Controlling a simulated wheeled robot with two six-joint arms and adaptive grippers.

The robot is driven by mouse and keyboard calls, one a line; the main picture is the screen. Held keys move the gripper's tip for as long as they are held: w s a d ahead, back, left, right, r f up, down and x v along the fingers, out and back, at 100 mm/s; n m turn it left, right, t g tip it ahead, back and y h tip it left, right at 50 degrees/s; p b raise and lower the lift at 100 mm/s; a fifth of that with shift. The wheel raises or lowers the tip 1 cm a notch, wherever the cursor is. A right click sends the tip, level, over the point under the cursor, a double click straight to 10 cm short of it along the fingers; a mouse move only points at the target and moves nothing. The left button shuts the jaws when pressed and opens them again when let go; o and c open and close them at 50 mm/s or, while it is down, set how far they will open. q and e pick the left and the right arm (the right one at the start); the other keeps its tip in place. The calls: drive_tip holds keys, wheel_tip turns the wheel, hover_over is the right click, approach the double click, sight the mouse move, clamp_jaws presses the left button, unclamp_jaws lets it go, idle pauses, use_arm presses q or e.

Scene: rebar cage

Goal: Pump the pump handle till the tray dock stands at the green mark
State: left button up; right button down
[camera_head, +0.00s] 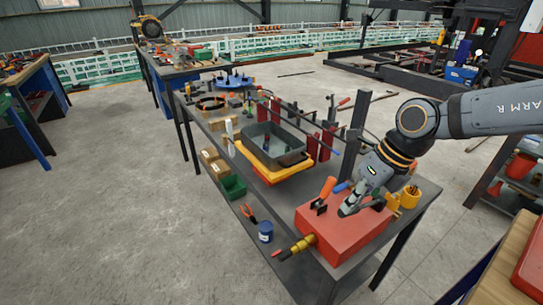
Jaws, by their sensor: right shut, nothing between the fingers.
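The tray dock (248,158) is a yellow platform bearing a grey tray (246,146), near the middle of the bench. A red box (333,240), which looks like the pump body, sits at the near right end. An orange-gripped lever (327,187) stands tilted on its top; I cannot tell surely if it is the pump handle. A blue-tipped bar (340,187) shows beside it. My right gripper (346,211) is shut and empty, pointing down at the red box's top, right of the orange lever. I cannot make out the green mark. My left gripper is out of view.
A brass fitting (302,245), a blue can (265,232), orange pliers (247,212) and a green bin (233,187) lie along the near side. A dark post (355,130) rises behind the red box. A yellow cup (410,197) stands right of my gripper.

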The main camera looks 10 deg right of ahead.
sight(345, 216)
drive_tip(key=shift+a+f+b, duration=0.25)
drive_tip(key=shift+f+b, duration=0.25)
drive_tip(key=shift+f, duration=0.15)
drive_tip(key=shift+s, duration=0.1)
drive_tip(key=shift+a+f+b, duration=0.15)
drive_tip(key=shift+f+b, duration=0.4)
drive_tip(key=shift+f, duration=0.2)
drive_tip(key=shift+s+a+f+b, duration=0.1)
drive_tip(key=shift+a+f+b, duration=0.05)
drive_tip(key=shift+f+b, duration=0.45)
drive_tip(key=shift+f, duration=0.1)
drive_tip(key=shift+f, duration=0.2)
drive_tip(key=shift+w+d+r+p, duration=0.2)
drive_tip(key=shift+d+r+p, duration=0.3)
drive_tip(key=shift+r+p, duration=0.65)
drive_tip(key=shift+w+d+r+p, duration=0.2)
drive_tip(key=shift+d+r+p, duration=0.35)
drive_tip(key=shift+r, duration=1.1)
drive_tip(key=shift+w+d+r+p, duration=0.2)
drive_tip(key=shift+d+r+p, duration=0.2)
drive_tip(key=shift+r+p, duration=0.75)
